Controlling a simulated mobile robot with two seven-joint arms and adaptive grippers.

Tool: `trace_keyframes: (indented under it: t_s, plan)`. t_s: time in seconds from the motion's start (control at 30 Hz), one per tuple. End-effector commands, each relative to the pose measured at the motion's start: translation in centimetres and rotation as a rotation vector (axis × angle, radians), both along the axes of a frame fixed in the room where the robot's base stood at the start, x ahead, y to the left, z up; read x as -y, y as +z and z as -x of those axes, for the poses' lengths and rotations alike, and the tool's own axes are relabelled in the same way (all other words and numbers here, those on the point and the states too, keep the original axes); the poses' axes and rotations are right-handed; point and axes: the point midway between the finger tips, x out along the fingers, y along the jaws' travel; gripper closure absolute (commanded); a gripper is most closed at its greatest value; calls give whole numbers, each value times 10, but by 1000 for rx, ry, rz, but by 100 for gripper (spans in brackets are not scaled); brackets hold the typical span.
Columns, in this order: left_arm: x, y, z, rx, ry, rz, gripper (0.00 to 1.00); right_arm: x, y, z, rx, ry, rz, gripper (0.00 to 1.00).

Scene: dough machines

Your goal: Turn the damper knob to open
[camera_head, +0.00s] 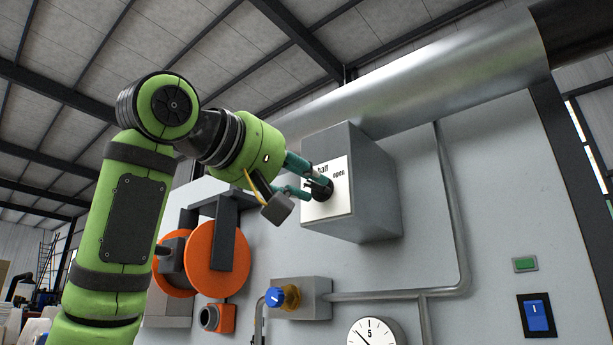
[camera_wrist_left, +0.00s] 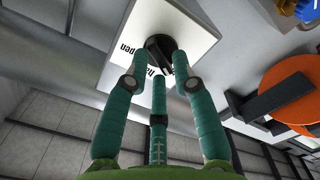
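The damper knob (camera_head: 322,191) is black and sits on a white plate (camera_head: 340,200) on the front of a grey box (camera_head: 371,196). The plate carries the words "half" and "open"; part of it is hidden by my fingers. My left gripper (camera_head: 312,184), with teal fingers, reaches the knob from the left. In the left wrist view the knob (camera_wrist_left: 160,45) lies between the tips of my left gripper (camera_wrist_left: 160,62), which close in on its sides and seem to touch it. Which mark the knob points to is hard to tell. My right gripper is not in view.
A large metal duct (camera_head: 440,75) runs above the box. Below are a blue knob (camera_head: 274,297) on a brass valve, a round gauge (camera_head: 376,335) and pipes. Orange discs (camera_head: 217,258) stand out at the left. A blue switch (camera_head: 537,315) and a green button (camera_head: 525,264) are at the right.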

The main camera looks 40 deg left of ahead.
Motion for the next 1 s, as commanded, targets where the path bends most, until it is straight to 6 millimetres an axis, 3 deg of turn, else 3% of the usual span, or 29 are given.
trace_keyframes:
  t_s: [0.1, 0.3, 1.0]
  plan:
    - [0, 0, -13, -1, 3, -4, 74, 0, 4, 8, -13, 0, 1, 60]
    - [1, -1, -12, 24, 2, -331, 74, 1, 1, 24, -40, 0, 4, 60]
    - [0, -2, -13, 107, 2, -1434, 74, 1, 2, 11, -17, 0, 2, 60]
